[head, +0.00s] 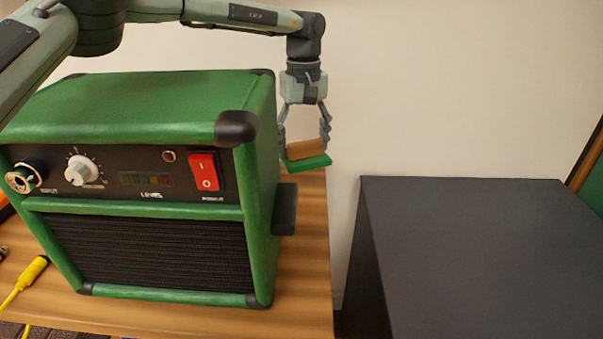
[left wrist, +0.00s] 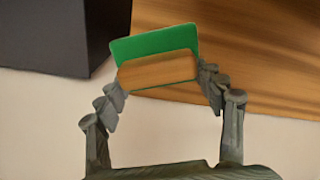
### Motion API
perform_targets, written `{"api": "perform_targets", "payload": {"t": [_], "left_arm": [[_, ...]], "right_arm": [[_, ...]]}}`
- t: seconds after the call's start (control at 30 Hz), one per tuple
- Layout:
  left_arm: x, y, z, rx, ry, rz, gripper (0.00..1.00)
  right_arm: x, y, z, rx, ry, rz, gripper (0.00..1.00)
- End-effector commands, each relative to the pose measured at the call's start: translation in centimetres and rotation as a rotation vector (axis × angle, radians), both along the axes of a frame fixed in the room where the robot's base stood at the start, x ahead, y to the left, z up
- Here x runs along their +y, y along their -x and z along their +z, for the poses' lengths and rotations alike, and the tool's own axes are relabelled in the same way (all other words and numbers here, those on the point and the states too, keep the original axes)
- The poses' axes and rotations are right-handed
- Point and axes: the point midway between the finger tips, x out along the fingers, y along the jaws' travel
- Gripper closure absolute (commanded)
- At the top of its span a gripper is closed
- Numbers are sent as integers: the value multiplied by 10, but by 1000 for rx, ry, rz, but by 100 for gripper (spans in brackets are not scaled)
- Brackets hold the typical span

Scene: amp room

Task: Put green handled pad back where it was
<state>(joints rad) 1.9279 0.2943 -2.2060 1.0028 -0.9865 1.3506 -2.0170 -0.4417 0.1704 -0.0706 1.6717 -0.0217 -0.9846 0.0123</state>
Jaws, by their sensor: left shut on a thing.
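The green handled pad (head: 309,162) has a flat green base and a brown wooden handle block on top. My left gripper (head: 306,140) points down and is shut on the brown handle. It holds the pad to the right of the green amp, near the table's right end. The pad also shows in the left wrist view (left wrist: 155,45), between the fingers of the left gripper (left wrist: 162,80). Whether the pad touches the table is hard to tell. My right gripper is not in view.
The green amp (head: 140,110) with knob and red switch stands on the wooden table (head: 305,280). A dark block (head: 285,208) sticks out of its right side. A yellow-plugged cable (head: 32,270) lies at left. A dark cabinet (head: 480,240) stands right, across a gap.

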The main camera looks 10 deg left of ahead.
Motion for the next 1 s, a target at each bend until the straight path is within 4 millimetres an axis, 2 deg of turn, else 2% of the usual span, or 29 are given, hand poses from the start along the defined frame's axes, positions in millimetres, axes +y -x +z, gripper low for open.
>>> {"api": "perform_targets", "payload": {"t": [0.1,0.3,0.57,0.87,0.9,1.0], "left_arm": [[0,0,-21,0,-2,0,59],[0,0,-37,-1,-1,1,59],[0,-1,-69,-1,0,1,59],[0,-1,-72,-1,0,1,59],[0,-1,-73,-1,0,1,31],[0,-1,-72,-2,0,1,18]], "right_arm": [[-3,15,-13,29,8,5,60],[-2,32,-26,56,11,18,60],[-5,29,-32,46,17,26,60],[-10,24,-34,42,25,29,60],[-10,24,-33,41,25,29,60],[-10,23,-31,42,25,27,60]]}}
